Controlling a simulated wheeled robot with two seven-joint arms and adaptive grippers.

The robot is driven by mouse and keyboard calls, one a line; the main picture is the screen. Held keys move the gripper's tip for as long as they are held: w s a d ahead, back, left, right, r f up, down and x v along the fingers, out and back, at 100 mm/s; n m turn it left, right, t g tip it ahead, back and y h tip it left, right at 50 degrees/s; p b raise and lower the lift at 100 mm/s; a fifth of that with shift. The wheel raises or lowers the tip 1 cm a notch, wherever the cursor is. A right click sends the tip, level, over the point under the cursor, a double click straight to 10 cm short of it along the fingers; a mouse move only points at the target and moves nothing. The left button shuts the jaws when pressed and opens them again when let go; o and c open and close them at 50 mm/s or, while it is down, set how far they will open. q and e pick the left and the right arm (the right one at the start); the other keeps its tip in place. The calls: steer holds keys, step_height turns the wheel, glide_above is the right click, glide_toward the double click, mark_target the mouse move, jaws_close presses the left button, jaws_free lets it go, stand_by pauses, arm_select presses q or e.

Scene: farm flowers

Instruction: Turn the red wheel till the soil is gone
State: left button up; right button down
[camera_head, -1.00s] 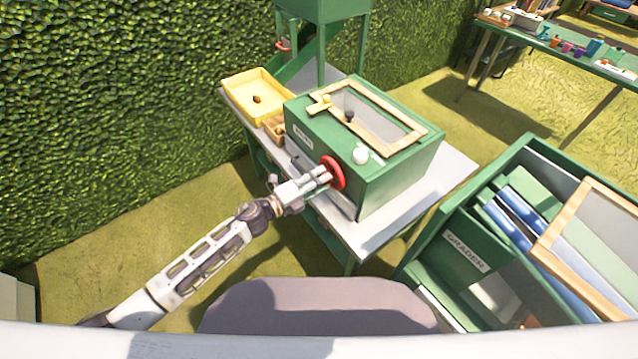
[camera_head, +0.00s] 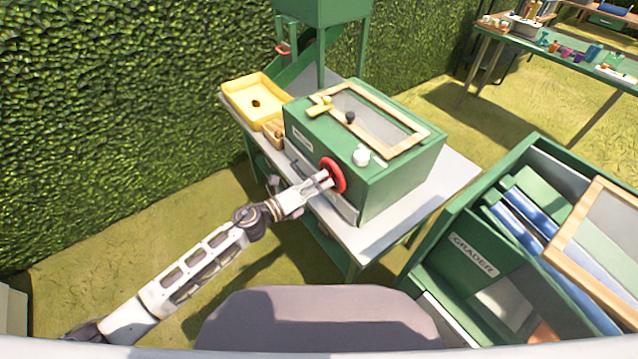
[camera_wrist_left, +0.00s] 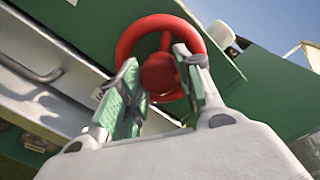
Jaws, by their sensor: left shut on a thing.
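The red wheel (camera_head: 334,175) is on the front of a green box machine (camera_head: 372,177) on the white-topped table. My left gripper (camera_head: 326,180) is at the wheel. In the left wrist view its two fingers (camera_wrist_left: 153,88) stand either side of the wheel's red hub, and the wheel's rim (camera_wrist_left: 130,38) curves around behind them. The left gripper is shut on the wheel. The machine's top has a wood-framed clear window (camera_head: 377,122) with a small dark thing (camera_head: 350,117) at it. I cannot make out any soil inside. My right gripper is not in view.
A yellow tray (camera_head: 277,88) with a small brown thing in it stands left of the machine, with a small wooden box (camera_head: 273,131) beside it. A green grader (camera_head: 473,255) stands at the right. A hedge (camera_head: 120,110) runs behind. Grass is open at the left.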

arm_select(q)
steer(key=o, duration=1.1)
steer(key=shift+c, duration=0.2)
steer(key=v, duration=1.2)
stand_by(0.3)
